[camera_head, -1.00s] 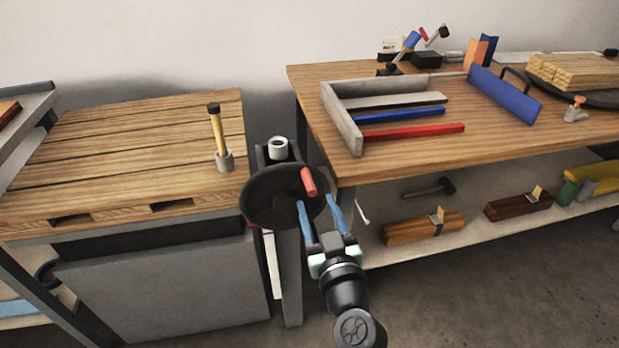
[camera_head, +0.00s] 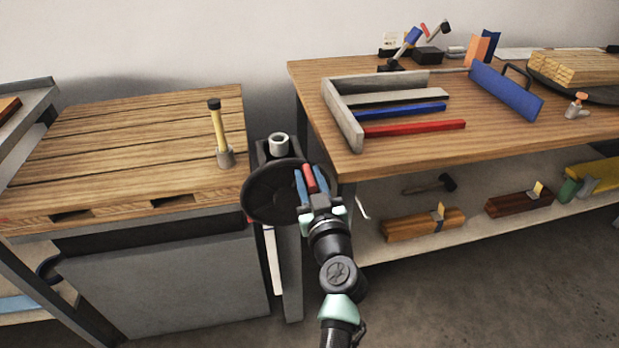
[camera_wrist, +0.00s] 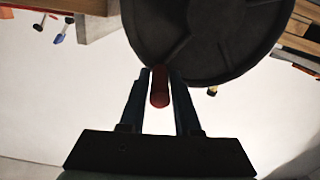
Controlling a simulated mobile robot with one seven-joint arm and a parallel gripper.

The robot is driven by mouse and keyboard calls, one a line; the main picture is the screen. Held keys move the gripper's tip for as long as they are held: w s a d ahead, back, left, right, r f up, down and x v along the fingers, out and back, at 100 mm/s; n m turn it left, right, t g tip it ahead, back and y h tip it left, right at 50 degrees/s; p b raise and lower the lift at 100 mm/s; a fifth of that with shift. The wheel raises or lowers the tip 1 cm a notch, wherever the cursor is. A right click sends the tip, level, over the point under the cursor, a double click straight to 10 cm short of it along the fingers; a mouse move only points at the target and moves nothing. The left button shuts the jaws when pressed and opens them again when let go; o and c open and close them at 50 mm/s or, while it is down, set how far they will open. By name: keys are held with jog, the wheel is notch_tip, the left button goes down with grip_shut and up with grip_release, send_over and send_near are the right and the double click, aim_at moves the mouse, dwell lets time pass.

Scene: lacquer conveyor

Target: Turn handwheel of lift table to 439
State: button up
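The dark handwheel (camera_head: 262,197) of the lift table is mounted on a grey post at the table's right side. Its red handle (camera_head: 309,178) sticks out at the right part of the rim. My gripper (camera_head: 311,174) reaches it from below right, with one blue finger on each side of the handle. In the wrist view the red handle (camera_wrist: 160,88) lies between the fingertips, with narrow light gaps beside it, so the fingers look open. The wheel (camera_wrist: 205,35) fills the top of that view. The lift table's slatted wooden top (camera_head: 120,150) is left of the wheel. No number readout is legible.

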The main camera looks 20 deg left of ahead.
grip_shut()
dwell(1.1)
